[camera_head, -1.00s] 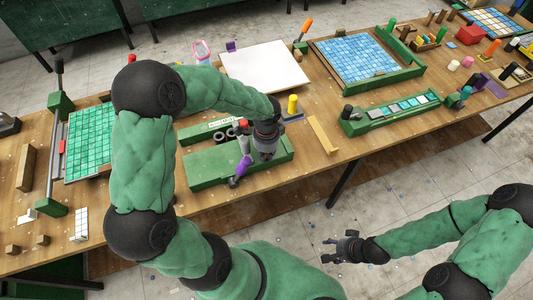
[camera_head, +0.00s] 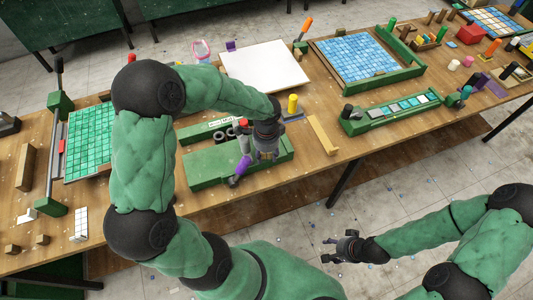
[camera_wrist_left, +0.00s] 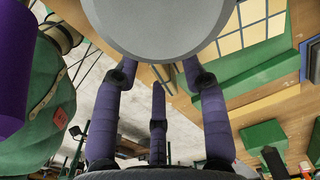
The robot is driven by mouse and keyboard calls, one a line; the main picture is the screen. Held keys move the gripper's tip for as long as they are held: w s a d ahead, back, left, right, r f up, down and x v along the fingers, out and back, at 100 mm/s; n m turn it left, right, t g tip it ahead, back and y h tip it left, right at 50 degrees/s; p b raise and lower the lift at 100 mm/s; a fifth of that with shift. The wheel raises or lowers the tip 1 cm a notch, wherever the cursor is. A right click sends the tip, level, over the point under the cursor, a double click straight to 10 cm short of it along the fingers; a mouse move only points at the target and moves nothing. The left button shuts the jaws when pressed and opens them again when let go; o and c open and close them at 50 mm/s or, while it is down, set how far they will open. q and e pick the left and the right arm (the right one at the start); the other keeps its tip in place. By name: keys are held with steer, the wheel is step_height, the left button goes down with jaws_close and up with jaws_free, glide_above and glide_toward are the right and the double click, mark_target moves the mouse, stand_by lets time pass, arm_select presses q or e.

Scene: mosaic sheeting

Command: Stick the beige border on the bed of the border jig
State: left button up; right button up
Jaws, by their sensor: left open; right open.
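A narrow beige strip (camera_head: 322,134) lies flat on the table, right of the green block; it looks like the beige border. The green block (camera_head: 205,168) under my left gripper has a flat top, partly hidden by the arm. A long green fixture with a row of tiles (camera_head: 350,128) stands further right; I cannot tell which of the two is the border jig. My left gripper (camera_head: 259,162) is open, low over the green block, with a purple part beside it. Its purple fingers also show in the left wrist view (camera_wrist_left: 160,110). My right gripper (camera_head: 337,249) is open and empty over the floor.
A white board (camera_head: 262,66) and a blue tile sheet in a green frame (camera_head: 357,58) lie behind. A yellow-topped upright piece (camera_head: 292,104) stands close to the left gripper. A green tile sheet (camera_head: 91,142) is at the left.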

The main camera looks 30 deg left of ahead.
arm_select(q)
step_height(320, 180, up, 12)
stand_by(0.5)
stand_by(0.5)
